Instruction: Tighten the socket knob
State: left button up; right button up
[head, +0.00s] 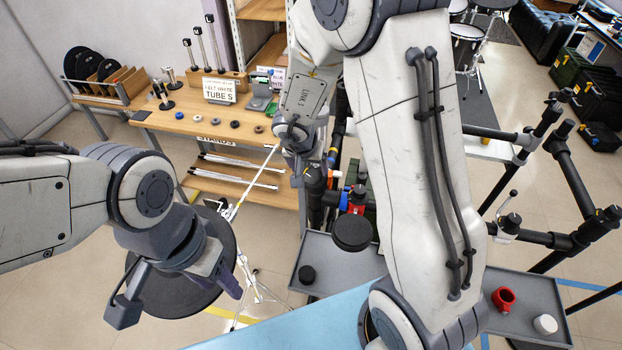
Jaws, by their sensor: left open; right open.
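My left gripper (222,280) is open and empty, pointing down in front of a large round black pad (150,298), whose middle it hides. The pad is on a thin chrome stand. My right arm rises over the blue surface, and its wrist with the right gripper (299,172) hangs beside a black tube frame; its fingers are hard to make out. A red clamp (357,198) sits on the frame just right of it, with a black round part (352,233) below. I cannot tell which part is the socket knob.
A wooden bench (195,116) with knobs and tube stands is at the back left. A grey tray (345,262) holds a black knob (306,274); another holds a red clamp (504,299) and white cylinder (545,324). Black tube racks (575,180) stand right.

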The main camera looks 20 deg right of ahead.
aim_at(311, 176)
jog(key=b+x, duration=0.2)
jog(key=x, duration=0.3)
jog(key=shift+w+f, duration=0.2)
jog(key=shift+f, duration=0.15)
grip_shut()
